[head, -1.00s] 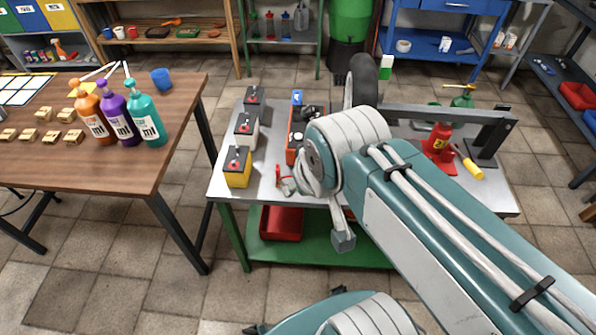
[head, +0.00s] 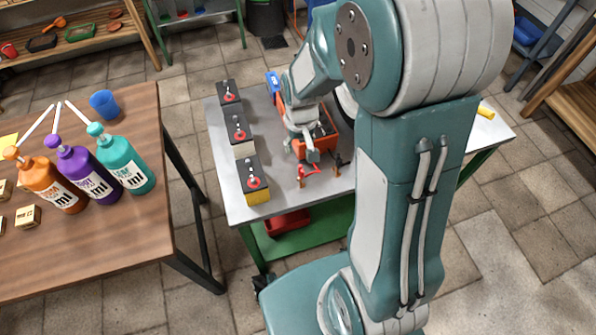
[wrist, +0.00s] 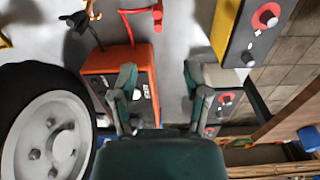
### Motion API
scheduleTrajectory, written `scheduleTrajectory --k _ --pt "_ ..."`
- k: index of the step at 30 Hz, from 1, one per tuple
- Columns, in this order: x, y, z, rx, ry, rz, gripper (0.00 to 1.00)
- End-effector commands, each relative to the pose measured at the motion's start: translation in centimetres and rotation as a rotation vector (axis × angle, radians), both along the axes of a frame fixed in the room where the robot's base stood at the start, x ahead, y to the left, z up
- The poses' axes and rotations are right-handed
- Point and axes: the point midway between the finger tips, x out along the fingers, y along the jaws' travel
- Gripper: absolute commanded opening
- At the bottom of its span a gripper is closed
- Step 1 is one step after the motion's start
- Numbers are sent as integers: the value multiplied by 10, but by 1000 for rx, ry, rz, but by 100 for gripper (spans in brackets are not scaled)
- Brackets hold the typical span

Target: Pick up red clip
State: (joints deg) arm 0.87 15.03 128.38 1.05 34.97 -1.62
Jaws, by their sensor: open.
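The red clip (head: 308,172) lies on the grey bench top near its front edge, in front of the orange charger box (head: 327,140). My gripper (head: 305,152) points down close to the charger, just behind the red clip in the head view. In the wrist view my gripper (wrist: 160,78) has its two fingers spread with nothing between them, the left one overlapping the charger.
A wheel (wrist: 50,140) stands close beside my gripper in the wrist view. A wooden table (head: 120,240) with bottles is at left. My arm hides the bench's right part.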

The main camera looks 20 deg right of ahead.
Motion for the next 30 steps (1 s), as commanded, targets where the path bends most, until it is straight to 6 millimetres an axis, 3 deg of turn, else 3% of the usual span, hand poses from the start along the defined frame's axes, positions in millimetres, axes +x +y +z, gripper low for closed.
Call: scheduleTrajectory --k 11,30 --pt "2 10 -51 -12 34 4 61" --pt "-9 3 -124 -10 31 2 61"
